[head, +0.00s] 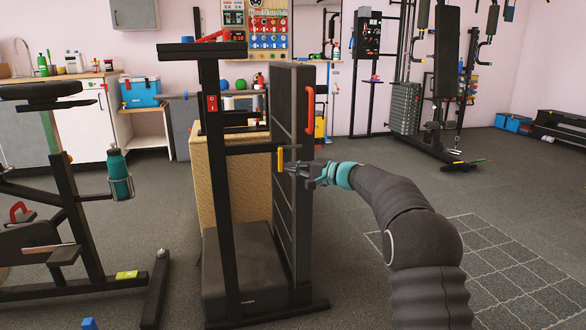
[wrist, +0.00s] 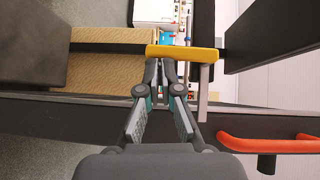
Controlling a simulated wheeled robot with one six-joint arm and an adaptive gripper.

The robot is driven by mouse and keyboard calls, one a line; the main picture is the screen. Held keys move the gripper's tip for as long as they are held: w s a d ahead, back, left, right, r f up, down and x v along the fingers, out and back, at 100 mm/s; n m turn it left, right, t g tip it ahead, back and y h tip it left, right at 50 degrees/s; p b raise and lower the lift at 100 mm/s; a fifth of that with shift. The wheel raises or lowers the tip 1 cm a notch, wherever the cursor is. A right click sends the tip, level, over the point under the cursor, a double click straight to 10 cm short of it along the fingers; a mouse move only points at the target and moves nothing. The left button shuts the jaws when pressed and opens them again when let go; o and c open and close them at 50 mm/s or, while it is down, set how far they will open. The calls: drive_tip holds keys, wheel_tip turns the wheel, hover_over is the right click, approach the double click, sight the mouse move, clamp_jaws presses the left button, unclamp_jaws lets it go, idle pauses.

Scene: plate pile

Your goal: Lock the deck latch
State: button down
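The treadmill's black deck (head: 283,190) stands folded upright against its frame (head: 222,190). A yellow latch bar (head: 280,160) is upright on the frame's side arm, near the deck's edge. My gripper (head: 289,168) is right beside the bar, fingers pointing at it. In the wrist view, the yellow bar (wrist: 184,53) lies across the picture just beyond the fingertips (wrist: 160,64), and a grey rod (wrist: 203,92) runs from it. The fingertips are drawn together with nothing seen between them. The bar covers the very tips, so I cannot tell whether they touch it.
A red handle (head: 309,110) is on the deck above my gripper, and it also shows in the wrist view (wrist: 265,145). An exercise bike (head: 75,215) with a teal bottle (head: 118,172) stands left. Open floor (head: 360,300) lies to the right.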

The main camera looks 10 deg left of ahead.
drive_tip(key=w+d+v, duration=0.1)
drive_tip(key=w+v, duration=0.1)
drive_tip(key=v, duration=1.1)
drive_tip(key=shift+w+f, duration=0.3)
drive_tip(key=shift+f, duration=0.2)
drive_tip(key=shift+w, duration=0.1)
